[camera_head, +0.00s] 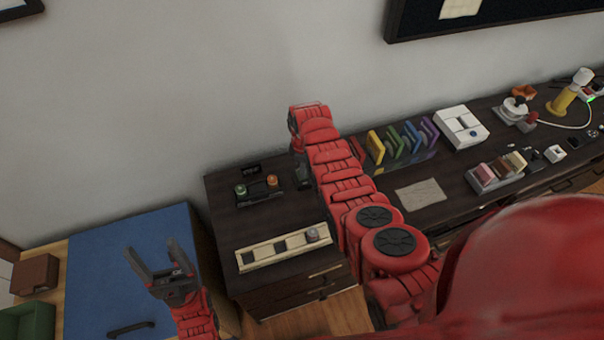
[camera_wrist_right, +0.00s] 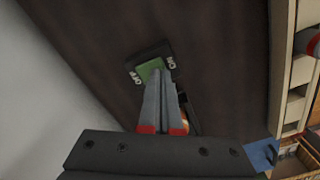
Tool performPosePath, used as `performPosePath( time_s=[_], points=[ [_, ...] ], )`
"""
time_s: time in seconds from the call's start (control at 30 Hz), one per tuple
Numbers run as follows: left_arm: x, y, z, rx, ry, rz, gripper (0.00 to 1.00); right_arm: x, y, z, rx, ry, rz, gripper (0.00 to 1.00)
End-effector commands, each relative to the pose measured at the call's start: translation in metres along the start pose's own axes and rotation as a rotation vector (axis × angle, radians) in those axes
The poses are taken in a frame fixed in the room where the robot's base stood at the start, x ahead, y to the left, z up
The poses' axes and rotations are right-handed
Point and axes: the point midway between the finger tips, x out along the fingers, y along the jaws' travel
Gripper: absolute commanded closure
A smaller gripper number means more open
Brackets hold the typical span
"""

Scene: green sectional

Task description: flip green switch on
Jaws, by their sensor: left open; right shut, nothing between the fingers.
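The green switch (camera_wrist_right: 150,67) shows in the right wrist view as a green rocker in a dark housing on the dark desk. OFF is lettered at its left end and ON at its right end. Which way the rocker is tilted is not clear. My right gripper (camera_wrist_right: 163,78) is shut and empty, its fingertips overlapping the rocker's lower edge; contact cannot be told. My left gripper (camera_head: 150,260) is open and empty, above the blue tabletop (camera_head: 110,240) at left.
A dark box with green and orange knobs (camera_head: 258,188) stands on the desk left of my right arm. A cream strip (camera_head: 280,247) lies at the desk's front. Colored upright plates (camera_head: 400,143) and a white box (camera_head: 461,126) stand to the right.

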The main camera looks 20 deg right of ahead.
Motion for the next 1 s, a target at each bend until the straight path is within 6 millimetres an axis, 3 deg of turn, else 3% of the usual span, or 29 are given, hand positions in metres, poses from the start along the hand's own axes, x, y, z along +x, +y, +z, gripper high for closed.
performPosePath(
  time_s=[0.77,1.0],
  points=[
    [-0.011,0.001,0.002,0.0,0.0,0.0,0.3,0.013,0.0,0.0,0.0,0.0,-0.001,1.0],
    [-0.005,0.0,0.001,0.0,0.0,0.0,0.3,0.006,-0.001,0.0,0.0,0.0,-0.001,1.0]
  ],
)
